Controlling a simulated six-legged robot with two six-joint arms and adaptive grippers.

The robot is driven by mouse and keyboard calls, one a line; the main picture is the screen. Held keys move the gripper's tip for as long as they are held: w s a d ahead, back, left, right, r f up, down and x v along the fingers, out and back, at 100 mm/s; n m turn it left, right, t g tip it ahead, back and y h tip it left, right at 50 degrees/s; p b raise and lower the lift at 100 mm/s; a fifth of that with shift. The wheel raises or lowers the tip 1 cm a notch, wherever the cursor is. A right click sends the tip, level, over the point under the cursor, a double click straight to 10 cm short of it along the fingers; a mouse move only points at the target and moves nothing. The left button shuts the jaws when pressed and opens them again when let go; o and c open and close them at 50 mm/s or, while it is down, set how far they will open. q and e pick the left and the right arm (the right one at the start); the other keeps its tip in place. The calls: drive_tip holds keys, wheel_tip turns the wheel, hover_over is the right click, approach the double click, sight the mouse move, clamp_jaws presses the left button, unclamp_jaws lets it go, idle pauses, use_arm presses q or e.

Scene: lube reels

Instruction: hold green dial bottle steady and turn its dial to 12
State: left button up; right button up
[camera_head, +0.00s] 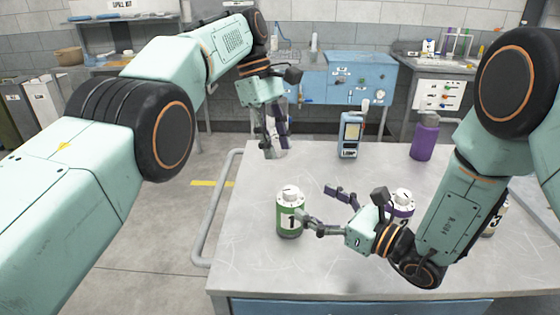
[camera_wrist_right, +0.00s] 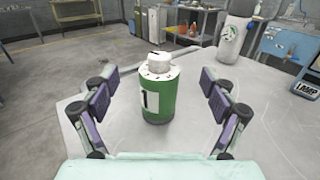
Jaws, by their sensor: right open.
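The green dial bottle (camera_head: 289,222) stands upright on the table, with a white dial on top and a "1" label. In the right wrist view it (camera_wrist_right: 157,103) is centred between my spread fingers. My right gripper (camera_head: 315,202) is open, just right of the bottle; its nearer finger overlaps the bottle's right edge in the head view. I cannot tell whether that finger touches. My left gripper (camera_head: 277,150) hangs above the table's back left, fingers down, away from the green bottle. Its finger gap is unclear against a pale container behind. The dial's setting is too small to read.
A purple-labelled dial bottle (camera_head: 402,203) is partly behind my right gripper. Bottle 3 (camera_head: 490,228) is mostly hidden by my right arm. A blue handheld device (camera_head: 350,135) and a purple cylinder (camera_head: 424,139) stand at the back. The table (camera_head: 252,265) is clear in front.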

sight(290, 215)
wheel_tip(290, 215, down, 8)
drive_tip(key=shift+s+f, duration=0.1)
drive_tip(key=x, duration=0.7)
drive_tip(key=shift+a+r, duration=0.15)
drive_tip(key=shift+r, duration=0.15)
drive_tip(key=shift+w+a, duration=0.1)
drive_tip(key=shift+w, duration=0.15)
drive_tip(key=shift+c, duration=0.3)
drive_tip(key=c, duration=1.4)
